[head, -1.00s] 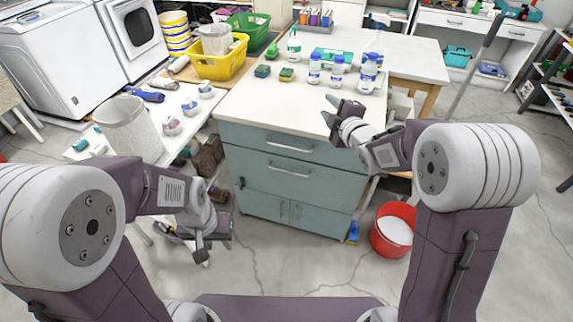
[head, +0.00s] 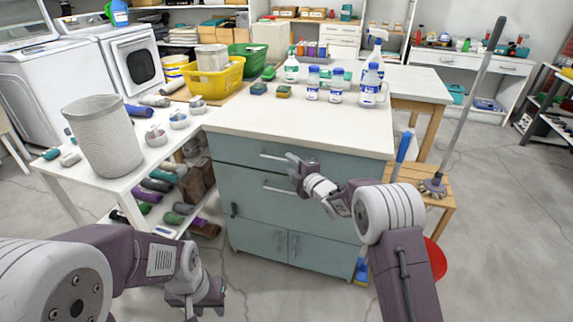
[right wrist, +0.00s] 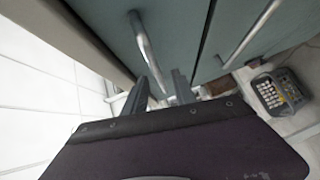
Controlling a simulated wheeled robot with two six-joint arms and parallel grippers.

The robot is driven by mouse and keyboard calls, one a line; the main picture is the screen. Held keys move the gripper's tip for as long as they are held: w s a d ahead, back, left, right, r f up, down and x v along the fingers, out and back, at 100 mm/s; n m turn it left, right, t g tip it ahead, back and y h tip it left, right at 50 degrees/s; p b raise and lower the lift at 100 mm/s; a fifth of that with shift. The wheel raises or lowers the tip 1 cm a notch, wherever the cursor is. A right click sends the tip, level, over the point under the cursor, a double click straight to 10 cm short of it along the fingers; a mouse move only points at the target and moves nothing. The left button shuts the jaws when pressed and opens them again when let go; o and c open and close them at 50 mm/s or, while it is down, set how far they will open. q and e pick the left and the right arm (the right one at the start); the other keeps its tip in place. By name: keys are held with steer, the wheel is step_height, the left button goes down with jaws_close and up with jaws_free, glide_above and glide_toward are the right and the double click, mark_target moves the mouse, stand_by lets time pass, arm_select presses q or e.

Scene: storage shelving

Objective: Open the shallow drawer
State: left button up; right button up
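The teal cabinet (head: 240,205) has a shallow top drawer (head: 232,150) under its white top, and it looks shut. The top drawer has a silver bar handle (head: 270,156), which also shows in the right wrist view (right wrist: 143,42). A deeper drawer below has its own handle (head: 280,189). My right gripper (head: 292,163) is at the right end of the top handle. In the right wrist view its fingers (right wrist: 159,90) are apart, with the bar running down toward the gap between them; contact is unclear. My left gripper (head: 203,297) is open and empty, low left of the cabinet.
Bottles (head: 336,88) and sponges stand on the cabinet top. A white side table (head: 130,175) with a grey bin (head: 102,135) is on the left. A wooden stool (head: 430,190) with a brush and a red bucket (head: 436,258) are on the right.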

mark_target(287, 161)
steer(key=shift+x, duration=1.55)
jaws_close()
